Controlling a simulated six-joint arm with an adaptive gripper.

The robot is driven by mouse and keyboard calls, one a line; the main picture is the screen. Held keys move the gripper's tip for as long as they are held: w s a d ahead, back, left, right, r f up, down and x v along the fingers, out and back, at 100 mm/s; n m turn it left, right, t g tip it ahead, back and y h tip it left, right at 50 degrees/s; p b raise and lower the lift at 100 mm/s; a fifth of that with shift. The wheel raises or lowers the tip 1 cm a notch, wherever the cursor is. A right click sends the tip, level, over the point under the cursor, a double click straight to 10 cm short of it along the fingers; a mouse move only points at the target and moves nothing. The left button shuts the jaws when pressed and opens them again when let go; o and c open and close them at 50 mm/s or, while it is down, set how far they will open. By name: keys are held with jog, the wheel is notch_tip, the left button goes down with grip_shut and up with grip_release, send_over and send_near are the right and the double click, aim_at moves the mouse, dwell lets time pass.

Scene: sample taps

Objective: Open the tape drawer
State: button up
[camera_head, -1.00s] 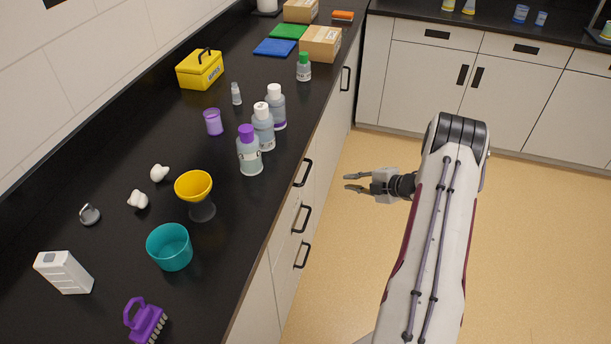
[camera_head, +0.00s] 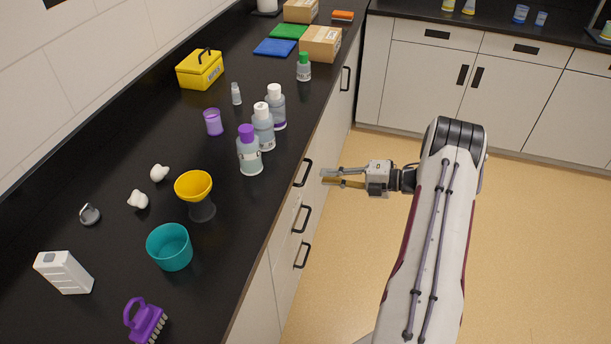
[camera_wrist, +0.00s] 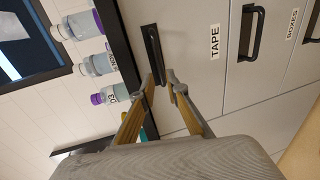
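The tape drawer (camera_wrist: 190,85) is the top one under the counter, its pale front marked TAPE and looking shut. Its dark bar handle (camera_wrist: 153,50) shows in the wrist view, and in the head view the handle (camera_head: 303,172) is just left of my fingers. My gripper (camera_head: 324,177) is open and empty, its fingers pointing at the drawer front. In the wrist view the fingertips (camera_wrist: 160,80) lie either side of the handle's near end in the picture. In the head view a small gap separates them from the handle.
The drawer marked BOXES (camera_wrist: 275,75) has its own handle (camera_wrist: 252,32) below the tape drawer. Bottles (camera_head: 250,152) stand near the edge of the black counter (camera_head: 110,170) above. The floor (camera_head: 350,260) around my arm is clear.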

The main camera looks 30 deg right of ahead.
aim_at(306, 174)
jog(key=shift+a, duration=0.1)
jog(key=shift+x, duration=3.85)
grip_shut()
jog(key=f+v, duration=0.3)
jog(key=v, duration=1.2)
jog(key=d+f+v, duration=0.1)
jog(key=f+v, duration=0.2)
jog(key=v, duration=1.2)
jog(key=shift+s+d, duration=0.2)
jog(key=shift+s, duration=0.35)
jog(key=shift+f, duration=0.1)
